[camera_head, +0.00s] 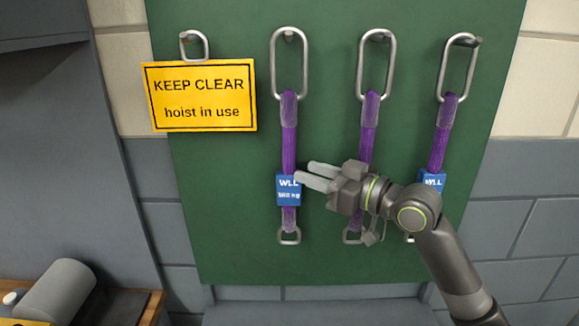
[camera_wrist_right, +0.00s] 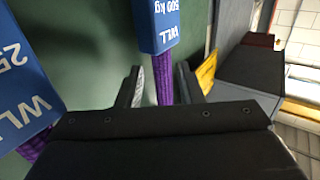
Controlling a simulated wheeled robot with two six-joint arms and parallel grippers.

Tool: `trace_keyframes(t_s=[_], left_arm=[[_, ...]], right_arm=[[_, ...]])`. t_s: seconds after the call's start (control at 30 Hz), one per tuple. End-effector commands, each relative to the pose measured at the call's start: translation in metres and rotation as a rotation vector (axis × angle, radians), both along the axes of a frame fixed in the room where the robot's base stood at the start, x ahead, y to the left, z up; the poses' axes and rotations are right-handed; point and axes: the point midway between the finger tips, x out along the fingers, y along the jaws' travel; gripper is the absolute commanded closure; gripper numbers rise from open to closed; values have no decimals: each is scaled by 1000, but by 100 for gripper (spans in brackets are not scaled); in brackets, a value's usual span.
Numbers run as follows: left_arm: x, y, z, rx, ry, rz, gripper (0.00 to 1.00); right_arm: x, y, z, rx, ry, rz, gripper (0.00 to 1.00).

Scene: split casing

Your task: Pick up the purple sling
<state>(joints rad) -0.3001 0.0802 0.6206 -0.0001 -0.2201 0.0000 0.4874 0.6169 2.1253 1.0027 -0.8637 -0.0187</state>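Three purple slings hang on a green board from long metal links. The left sling (camera_head: 289,140) has a blue tag (camera_head: 288,189) reading WLL and, in the right wrist view, 500 kg (camera_wrist_right: 158,25). My right gripper (camera_head: 303,170) is open beside that tag, its fingers pointing left. In the wrist view the left sling (camera_wrist_right: 163,88) appears between the two parted fingers, with gaps on both sides; how deep it sits is unclear. The middle sling (camera_head: 368,140) is partly hidden behind my right gripper. The right sling (camera_head: 438,140) has a blue tag (camera_head: 432,181). My left gripper is not in view.
A yellow KEEP CLEAR sign (camera_head: 200,96) hangs from a link left of the slings. Another blue tag (camera_wrist_right: 20,90) is close to my right gripper in the wrist view. A grey cylinder (camera_head: 58,292) lies on a wooden surface at the lower left.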

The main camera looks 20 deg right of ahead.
Motion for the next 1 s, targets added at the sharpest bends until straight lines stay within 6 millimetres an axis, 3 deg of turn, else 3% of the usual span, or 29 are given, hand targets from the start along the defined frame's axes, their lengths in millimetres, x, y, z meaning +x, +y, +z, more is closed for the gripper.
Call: trace_keyframes(t_s=[0.3, 0.63, 0.9, 1.0], left_arm=[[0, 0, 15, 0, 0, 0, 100], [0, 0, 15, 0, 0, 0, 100], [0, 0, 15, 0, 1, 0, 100], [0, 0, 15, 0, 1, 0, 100]], right_arm=[[24, 20, 0, 4, 1, 1, 67], [27, 23, -1, 0, 0, 0, 67], [27, 22, -1, 0, 0, 0, 100], [27, 22, -1, 1, -1, 0, 100]])
